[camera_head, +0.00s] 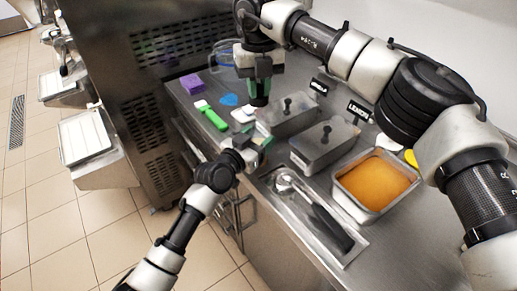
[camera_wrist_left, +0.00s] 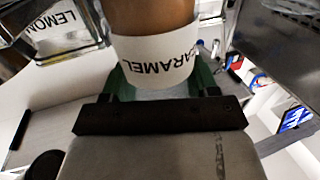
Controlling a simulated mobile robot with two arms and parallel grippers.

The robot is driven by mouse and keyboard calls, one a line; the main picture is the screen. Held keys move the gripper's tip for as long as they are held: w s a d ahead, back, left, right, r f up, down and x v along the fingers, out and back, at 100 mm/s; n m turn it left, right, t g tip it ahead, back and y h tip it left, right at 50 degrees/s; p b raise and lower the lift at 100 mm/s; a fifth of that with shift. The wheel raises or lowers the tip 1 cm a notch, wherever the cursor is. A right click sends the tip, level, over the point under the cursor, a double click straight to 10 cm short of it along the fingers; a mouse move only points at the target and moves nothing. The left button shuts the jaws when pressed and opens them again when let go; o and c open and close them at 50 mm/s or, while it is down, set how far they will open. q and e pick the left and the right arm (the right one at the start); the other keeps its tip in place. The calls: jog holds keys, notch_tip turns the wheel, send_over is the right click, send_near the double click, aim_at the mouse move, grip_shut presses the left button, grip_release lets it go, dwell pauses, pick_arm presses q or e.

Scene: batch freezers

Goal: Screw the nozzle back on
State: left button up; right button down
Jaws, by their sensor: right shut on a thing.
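A brown caramel container (camera_wrist_left: 150,15) with a white label (camera_wrist_left: 152,62) reading CARAMEL upside down fills the top middle of the left wrist view. The green fingers of my left gripper (camera_wrist_left: 163,85) lie along both sides of it and appear closed on it. In the head view, my left gripper (camera_head: 262,146) is at the counter's front edge, and the container is hard to make out there. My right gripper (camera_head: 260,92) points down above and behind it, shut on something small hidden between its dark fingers. I cannot make out the nozzle.
Two lidded steel bins (camera_head: 325,145) and an open tray of orange mix (camera_head: 376,184) stand to the right. A scoop (camera_head: 286,184) lies in front. A freezer machine (camera_head: 125,75) stands beyond.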

pick_arm(q)
jog(key=c, duration=0.5)
pick_arm(e)
send_over(259, 125)
jog(key=shift+s+f, duration=0.1)
jog(key=shift+f, duration=2.35)
jog(key=shift+f, duration=0.1)
jog(key=shift+f, duration=0.75)
jog(key=shift+f, duration=0.6)
